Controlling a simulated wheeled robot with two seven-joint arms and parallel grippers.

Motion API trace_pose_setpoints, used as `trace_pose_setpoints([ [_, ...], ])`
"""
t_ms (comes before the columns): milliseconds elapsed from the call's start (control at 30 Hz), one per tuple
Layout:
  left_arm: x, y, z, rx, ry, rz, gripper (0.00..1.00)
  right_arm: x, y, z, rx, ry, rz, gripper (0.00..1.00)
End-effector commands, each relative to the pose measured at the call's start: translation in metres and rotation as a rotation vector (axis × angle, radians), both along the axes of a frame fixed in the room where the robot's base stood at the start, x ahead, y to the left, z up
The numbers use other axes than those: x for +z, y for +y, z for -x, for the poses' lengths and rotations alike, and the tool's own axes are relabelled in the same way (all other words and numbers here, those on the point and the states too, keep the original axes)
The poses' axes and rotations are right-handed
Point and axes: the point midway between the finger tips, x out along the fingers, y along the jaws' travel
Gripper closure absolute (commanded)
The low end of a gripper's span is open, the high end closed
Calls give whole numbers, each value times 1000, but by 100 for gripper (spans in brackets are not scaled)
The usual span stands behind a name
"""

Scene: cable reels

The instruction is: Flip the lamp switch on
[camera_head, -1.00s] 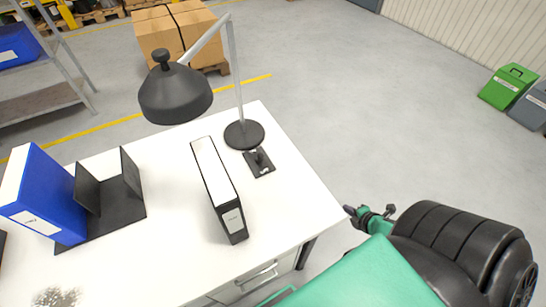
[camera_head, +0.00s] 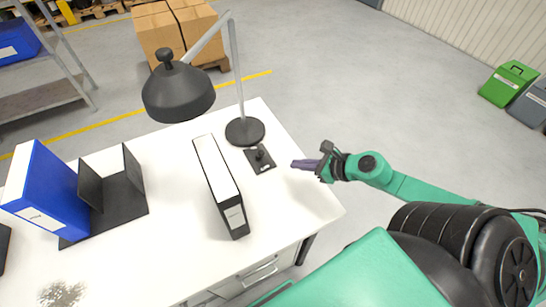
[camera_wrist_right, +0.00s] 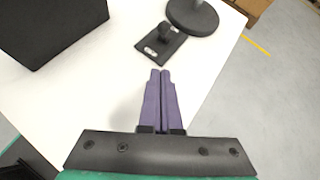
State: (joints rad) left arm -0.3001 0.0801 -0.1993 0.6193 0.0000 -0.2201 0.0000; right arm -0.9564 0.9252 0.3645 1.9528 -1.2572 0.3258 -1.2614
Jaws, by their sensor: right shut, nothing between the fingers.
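The desk lamp (camera_head: 178,92) has a dark shade, a pale arm and a round black base (camera_head: 245,131) on the white table. The lamp switch (camera_head: 261,157) is a small black plate with an upright lever, in front of the base. It also shows in the right wrist view (camera_wrist_right: 164,39), ahead of the fingers. My right gripper (camera_head: 294,164) has purple fingers and is shut and empty, just right of the switch and apart from it. In the wrist view its fingertips (camera_wrist_right: 160,73) point toward the switch plate. My left gripper is out of view.
A black-and-white binder (camera_head: 222,190) stands left of the switch. A blue binder (camera_head: 48,195) and a black bookend (camera_head: 118,195) are farther left on the white table (camera_head: 170,250). Floor right of the table is clear up to the green bin (camera_head: 508,84).

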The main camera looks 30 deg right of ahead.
Motion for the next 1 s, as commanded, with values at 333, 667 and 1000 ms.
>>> trace_pose_setpoints([
  [333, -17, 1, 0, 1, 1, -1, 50, -36, 21, -51, -2, -6, 4, 100],
  [667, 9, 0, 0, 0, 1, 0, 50, -26, 38, -78, -5, -1, -1, 100],
  [1000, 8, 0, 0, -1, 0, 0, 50, -29, 40, -80, -3, 1, 0, 100],
])
